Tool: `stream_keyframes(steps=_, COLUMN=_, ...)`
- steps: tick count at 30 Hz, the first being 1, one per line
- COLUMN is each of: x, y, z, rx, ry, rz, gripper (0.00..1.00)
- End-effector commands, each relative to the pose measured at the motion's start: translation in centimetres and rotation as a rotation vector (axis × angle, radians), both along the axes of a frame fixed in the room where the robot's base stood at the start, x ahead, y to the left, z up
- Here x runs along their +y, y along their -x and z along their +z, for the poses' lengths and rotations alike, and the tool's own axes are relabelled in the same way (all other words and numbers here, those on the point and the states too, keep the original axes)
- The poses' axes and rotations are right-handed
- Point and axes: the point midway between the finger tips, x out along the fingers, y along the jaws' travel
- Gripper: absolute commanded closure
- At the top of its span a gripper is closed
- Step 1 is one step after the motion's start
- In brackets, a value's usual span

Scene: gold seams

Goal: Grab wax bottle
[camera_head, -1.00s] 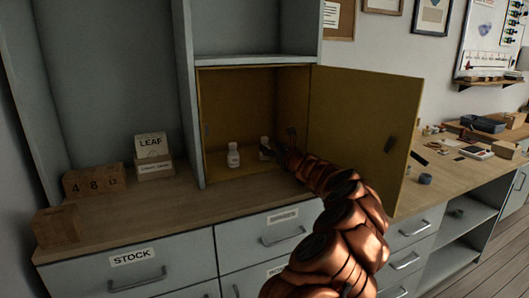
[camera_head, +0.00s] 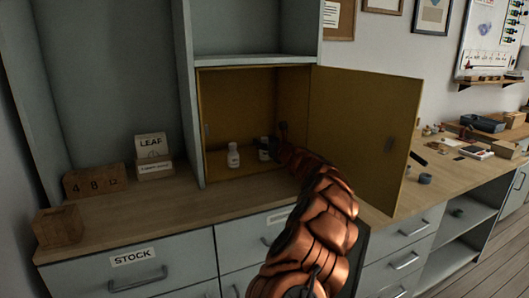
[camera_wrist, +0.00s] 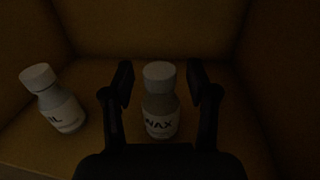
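The wax bottle (camera_wrist: 160,105) is a small upright bottle with a white cap and a label reading WAX. In the wrist view it stands between the two fingers of my gripper (camera_wrist: 160,85), which are open with a gap on each side. In the head view the wax bottle (camera_head: 265,149) stands inside the yellow cabinet (camera_head: 240,100), partly hidden by my gripper (camera_head: 276,140). A second white-capped bottle (camera_wrist: 57,100), its label ending in IL, stands to the left; it also shows in the head view (camera_head: 233,155).
The cabinet door (camera_head: 365,125) is swung open to the right of my arm. The cabinet's left wall and the shelf above bound the space.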

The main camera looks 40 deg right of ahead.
Motion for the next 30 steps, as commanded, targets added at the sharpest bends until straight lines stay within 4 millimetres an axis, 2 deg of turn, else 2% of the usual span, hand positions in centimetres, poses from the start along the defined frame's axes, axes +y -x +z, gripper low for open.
stream_keyframes(steps=2, x=0.0, y=0.0, z=0.0, rx=0.0, ry=0.0, rz=0.0, gripper=0.52)
stream_keyframes(steps=16, x=0.0, y=0.0, z=0.0, rx=0.0, ry=0.0, rz=0.0, gripper=1.0)
stream_keyframes(steps=26, x=0.0, y=0.0, z=0.1, rx=0.0, ry=0.0, rz=0.0, gripper=1.0)
stream_keyframes(steps=30, x=0.0, y=0.0, z=1.0, rx=0.0, ry=0.001, rz=0.0, gripper=1.0)
